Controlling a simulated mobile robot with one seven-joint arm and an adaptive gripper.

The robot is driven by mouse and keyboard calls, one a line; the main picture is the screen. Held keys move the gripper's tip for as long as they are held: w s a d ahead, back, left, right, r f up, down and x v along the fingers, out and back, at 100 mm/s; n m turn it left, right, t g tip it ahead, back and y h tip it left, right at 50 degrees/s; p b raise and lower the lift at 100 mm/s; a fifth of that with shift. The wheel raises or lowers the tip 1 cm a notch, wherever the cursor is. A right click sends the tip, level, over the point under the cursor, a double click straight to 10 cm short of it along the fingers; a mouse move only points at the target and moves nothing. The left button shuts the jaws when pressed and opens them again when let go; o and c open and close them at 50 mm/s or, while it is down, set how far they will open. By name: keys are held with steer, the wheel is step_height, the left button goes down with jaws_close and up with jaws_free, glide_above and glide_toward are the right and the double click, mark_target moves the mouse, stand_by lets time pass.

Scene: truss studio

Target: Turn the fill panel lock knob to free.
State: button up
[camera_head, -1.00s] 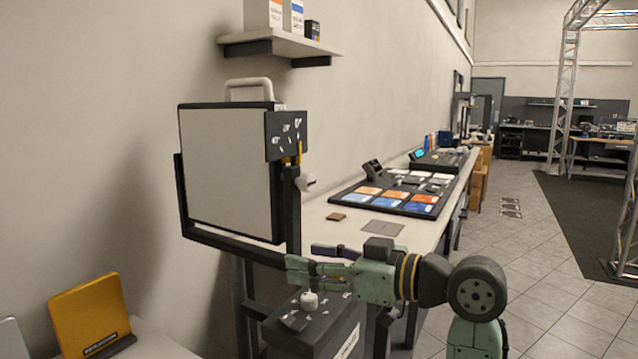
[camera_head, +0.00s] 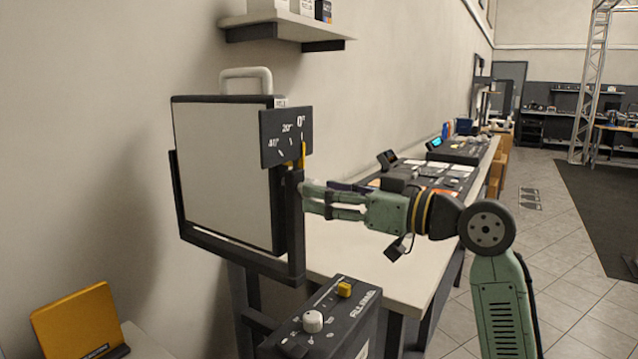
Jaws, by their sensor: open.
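The fill panel (camera_head: 220,170) is a flat pale square in a dark frame, held upright in a dark yoke (camera_head: 290,235). A dark angle plate (camera_head: 285,138) marked 0, 20 and 40 sits at its upper right corner, with a yellow pointer (camera_head: 303,155) near the 0. The pale lock knob (camera_head: 312,185) is on the right side of the yoke arm, partly hidden by my fingers. My green gripper (camera_head: 318,200) is open, level, with its fingertips at the knob. I cannot tell whether they touch it or what its setting is.
Below my gripper stands a dark box (camera_head: 340,318) with a white knob (camera_head: 313,321) and a yellow switch (camera_head: 344,289). A long white worktable (camera_head: 385,268) with control consoles runs along the wall behind. A yellow panel (camera_head: 78,322) stands at the lower left.

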steer(key=shift+x, duration=1.1)
steer(key=c, duration=1.1)
steer(key=shift+c, duration=0.2)
steer(key=shift+f+n, duration=0.1)
steer(key=shift+n, duration=0.3)
steer(key=n+b, duration=0.6)
steer(key=n, duration=0.3)
steer(key=shift+n+b, duration=0.3)
steer(key=shift+b, duration=0.05)
